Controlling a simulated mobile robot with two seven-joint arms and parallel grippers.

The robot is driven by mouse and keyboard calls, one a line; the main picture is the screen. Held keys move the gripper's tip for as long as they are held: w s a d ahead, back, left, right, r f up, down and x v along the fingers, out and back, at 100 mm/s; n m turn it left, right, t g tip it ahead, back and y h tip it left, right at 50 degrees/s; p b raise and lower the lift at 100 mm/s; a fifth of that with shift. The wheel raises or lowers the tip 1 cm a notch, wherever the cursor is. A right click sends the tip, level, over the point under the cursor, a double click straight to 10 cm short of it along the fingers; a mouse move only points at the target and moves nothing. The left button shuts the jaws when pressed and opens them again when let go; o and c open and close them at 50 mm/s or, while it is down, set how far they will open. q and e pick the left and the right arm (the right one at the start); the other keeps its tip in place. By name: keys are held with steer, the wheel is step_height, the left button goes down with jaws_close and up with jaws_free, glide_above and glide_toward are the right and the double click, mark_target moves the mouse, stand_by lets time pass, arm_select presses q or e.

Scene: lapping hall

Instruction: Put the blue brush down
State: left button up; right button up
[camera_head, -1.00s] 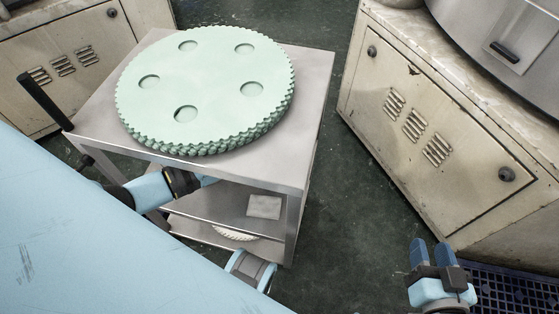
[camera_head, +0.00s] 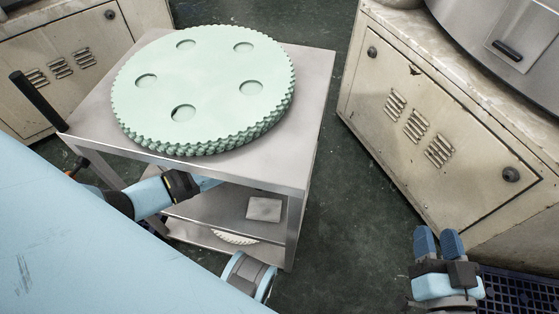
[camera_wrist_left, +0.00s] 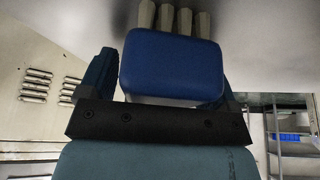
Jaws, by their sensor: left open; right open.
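The blue brush (camera_wrist_left: 172,62) shows in the left wrist view as a blue block with several beige tufts at its top end. It sits between the fingers of my left gripper (camera_wrist_left: 160,80), which is open; a gap shows at the brush's left side. I cannot tell whether the brush rests on the grey surface (camera_wrist_left: 260,40) behind it. In the head view my left arm reaches under the top of the metal cart (camera_head: 312,120), and the gripper and brush are hidden there. My right gripper (camera_head: 439,243) is open and empty above the floor at lower right.
A pale green toothed disc stack (camera_head: 215,75) covers much of the cart's top. A whitish square pad (camera_head: 264,209) and a white toothed piece (camera_head: 235,238) lie on lower shelves. A beige cabinet (camera_head: 440,120) stands at right. Green floor (camera_head: 350,215) lies clear between them.

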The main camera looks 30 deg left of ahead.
arm_select(q)
steer(key=shift+r, duration=0.4)
steer(key=p+v, duration=0.3)
steer(key=v, duration=0.3)
steer(key=shift+s+r, duration=0.1)
steer(key=shift+r, duration=0.15)
steer(key=shift+s+r, duration=0.15)
steer(key=shift+r, duration=0.1)
arm_select(e)
step_height(320, 180, down, 6)
steer(key=s+d+g+h, duration=0.1)
steer(key=d+g+h, duration=0.1)
steer(key=shift+s+d+r+g, duration=0.2)
steer(key=shift+d+g, duration=0.1)
steer(key=shift+g, duration=0.1)
arm_select(q)
steer(key=shift+s+f, duration=0.1)
